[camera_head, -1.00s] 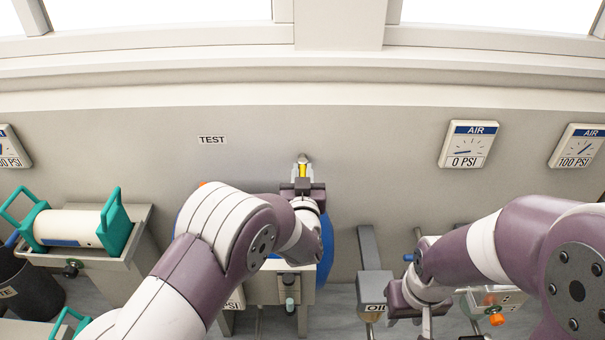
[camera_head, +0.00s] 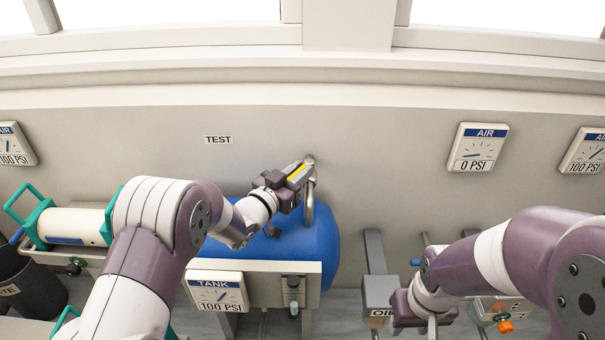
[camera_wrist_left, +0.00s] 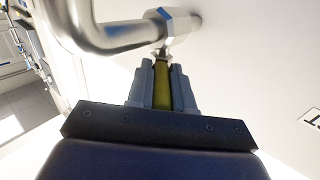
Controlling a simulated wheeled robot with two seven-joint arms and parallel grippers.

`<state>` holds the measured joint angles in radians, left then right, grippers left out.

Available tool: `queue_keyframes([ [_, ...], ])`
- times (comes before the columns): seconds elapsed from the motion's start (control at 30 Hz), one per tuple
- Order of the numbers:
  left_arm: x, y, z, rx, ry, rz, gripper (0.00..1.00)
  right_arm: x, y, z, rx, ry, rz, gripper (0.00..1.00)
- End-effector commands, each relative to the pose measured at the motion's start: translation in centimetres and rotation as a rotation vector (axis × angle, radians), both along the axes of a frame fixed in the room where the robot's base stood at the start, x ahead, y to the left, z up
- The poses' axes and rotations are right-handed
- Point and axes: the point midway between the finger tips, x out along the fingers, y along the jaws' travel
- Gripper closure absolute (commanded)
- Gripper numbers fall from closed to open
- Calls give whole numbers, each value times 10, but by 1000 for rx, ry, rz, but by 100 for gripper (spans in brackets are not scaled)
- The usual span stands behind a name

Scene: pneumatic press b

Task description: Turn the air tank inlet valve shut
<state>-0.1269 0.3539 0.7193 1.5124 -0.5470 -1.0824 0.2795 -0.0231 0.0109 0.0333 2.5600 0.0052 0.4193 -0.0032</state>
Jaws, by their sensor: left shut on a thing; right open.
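The blue air tank (camera_head: 312,245) stands behind a bench with a gauge marked TANK. A bent silver pipe (camera_head: 309,200) rises from it to the wall. My left gripper (camera_head: 297,174) is shut on the yellow valve handle (camera_head: 298,173) beside the top of the pipe. In the left wrist view the handle (camera_wrist_left: 162,85) sits between the fingers, just below a silver pipe fitting (camera_wrist_left: 166,27). My right gripper (camera_head: 425,318) is open at the lower right, near the OIL box; its fingertips are partly hidden.
The TANK gauge (camera_head: 218,291) reads 100 PSI. An AIR gauge (camera_head: 478,148) on the wall reads 0 PSI, and another (camera_head: 587,150) reads 100 PSI. The OIL box (camera_head: 380,292) stands left of my right gripper. A teal-and-white cylinder (camera_head: 75,225) is at left.

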Motion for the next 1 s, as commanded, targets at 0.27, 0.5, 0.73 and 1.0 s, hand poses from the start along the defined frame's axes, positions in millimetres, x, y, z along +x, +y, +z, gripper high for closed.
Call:
queue_keyframes([
  [0.27, 4, 5, 0, 0, 2, -132, 100, 0, 0, 9, 0, 0, 0, 57],
  [0.5, 5, 6, 0, 2, 1, -182, 100, 0, 0, 11, 0, 0, 0, 57],
  [0.73, 5, 6, 0, 1, 0, -189, 100, 0, 0, 11, 0, 0, 0, 57],
  [1.0, 5, 5, 0, 1, -1, -189, 53, 0, 0, 11, 0, 0, 0, 57],
])
